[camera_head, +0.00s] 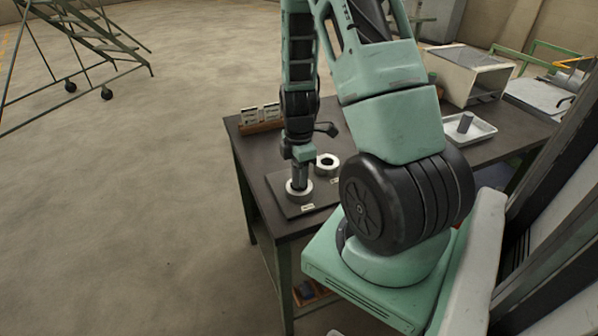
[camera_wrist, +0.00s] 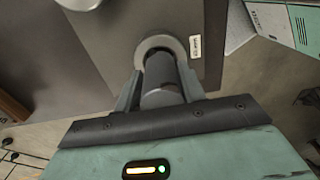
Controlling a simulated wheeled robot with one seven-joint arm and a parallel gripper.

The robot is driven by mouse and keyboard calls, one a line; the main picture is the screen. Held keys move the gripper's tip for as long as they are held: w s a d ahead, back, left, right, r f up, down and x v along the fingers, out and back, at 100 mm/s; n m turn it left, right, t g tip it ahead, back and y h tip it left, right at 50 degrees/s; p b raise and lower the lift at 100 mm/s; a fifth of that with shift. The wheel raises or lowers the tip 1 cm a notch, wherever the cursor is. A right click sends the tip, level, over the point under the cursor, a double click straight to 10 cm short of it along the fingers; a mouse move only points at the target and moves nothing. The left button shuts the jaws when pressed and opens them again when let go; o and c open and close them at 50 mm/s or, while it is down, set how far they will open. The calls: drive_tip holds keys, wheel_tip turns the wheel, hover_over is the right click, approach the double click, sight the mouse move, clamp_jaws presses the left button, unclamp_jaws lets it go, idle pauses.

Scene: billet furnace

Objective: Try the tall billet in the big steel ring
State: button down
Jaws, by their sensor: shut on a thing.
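My gripper (camera_head: 300,162) points straight down over the front of the table and is shut on a dark grey, upright billet (camera_head: 299,178). In the wrist view the two fingers (camera_wrist: 161,72) clasp the billet (camera_wrist: 160,93) from both sides. A steel ring (camera_head: 299,194) lies on a dark board right beneath. The ring (camera_wrist: 150,43) also shows in the wrist view, curving around the billet's far end. The billet's lower end appears within the ring's opening; how deep it sits is hidden.
A second ring (camera_head: 327,167) lies just behind on the board (camera_head: 283,194). Small cards (camera_head: 260,115) stand at the table's back left. A white tray (camera_head: 482,130) at the right holds another grey billet (camera_head: 465,122). A light box (camera_head: 468,75) stands beyond it.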

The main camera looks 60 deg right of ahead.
drive_tip(key=shift+f, duration=0.25)
idle(0.8)
drive_tip(key=shift+r, duration=0.1)
idle(1.3)
drive_tip(key=shift+r+p, duration=1.45)
drive_tip(key=shift+r, duration=0.55)
drive_tip(key=shift+w, duration=0.1)
